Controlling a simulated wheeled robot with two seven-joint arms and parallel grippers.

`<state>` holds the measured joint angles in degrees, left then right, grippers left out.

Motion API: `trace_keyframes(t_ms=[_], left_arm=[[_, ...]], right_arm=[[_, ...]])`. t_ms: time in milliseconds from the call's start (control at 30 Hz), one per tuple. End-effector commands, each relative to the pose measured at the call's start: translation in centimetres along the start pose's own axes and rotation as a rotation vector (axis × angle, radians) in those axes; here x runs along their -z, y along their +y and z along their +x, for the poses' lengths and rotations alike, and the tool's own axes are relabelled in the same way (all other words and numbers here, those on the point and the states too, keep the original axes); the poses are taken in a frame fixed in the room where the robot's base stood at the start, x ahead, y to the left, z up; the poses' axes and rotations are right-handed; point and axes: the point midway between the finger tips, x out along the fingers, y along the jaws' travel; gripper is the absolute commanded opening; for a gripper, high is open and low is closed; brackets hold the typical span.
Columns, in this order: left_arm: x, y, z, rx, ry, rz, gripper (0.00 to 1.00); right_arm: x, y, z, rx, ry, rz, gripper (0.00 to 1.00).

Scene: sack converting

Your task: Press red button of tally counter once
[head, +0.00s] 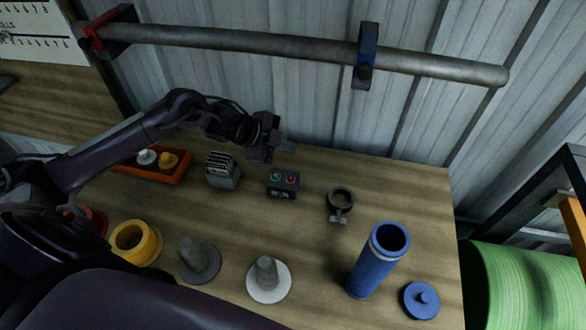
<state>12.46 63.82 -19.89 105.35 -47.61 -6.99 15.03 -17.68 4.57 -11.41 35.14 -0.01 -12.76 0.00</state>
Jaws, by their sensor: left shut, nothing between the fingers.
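The tally counter (282,184) is a small dark box on the wooden table, near the middle. Its top carries a green button on the left and a red button (290,179) on the right, with a small display on the front below them. My left gripper (284,148) is shut and empty. In the picture it shows just above and behind the counter, its fingers pointing right. I cannot tell its exact height over the box; a gap shows between the fingers and the red button. My right gripper is not in view.
A grey slotted block (223,171) stands left of the counter, a ring clamp (340,202) right of it. A blue tube (378,260), blue lid (421,300), yellow ring (135,243) and two flanged cones stand in front. A steel bar (260,45) spans the back.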

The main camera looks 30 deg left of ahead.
Motion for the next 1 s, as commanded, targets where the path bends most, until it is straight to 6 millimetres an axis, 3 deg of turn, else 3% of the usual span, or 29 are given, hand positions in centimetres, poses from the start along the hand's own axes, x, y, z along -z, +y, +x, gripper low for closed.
trace_keyframes(t_ms=[367,833,1000], left_arm=[[-0.4,0.3,0.5,0.0,-0.001,0.0,0.0],[-3.5,3.4,4.7,0.0,-0.001,0.0,0.0],[-4.3,4.2,5.8,0.0,-0.001,0.0,0.0]], right_arm=[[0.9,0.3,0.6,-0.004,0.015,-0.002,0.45],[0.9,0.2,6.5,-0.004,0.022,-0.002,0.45],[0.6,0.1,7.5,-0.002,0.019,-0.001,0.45]])
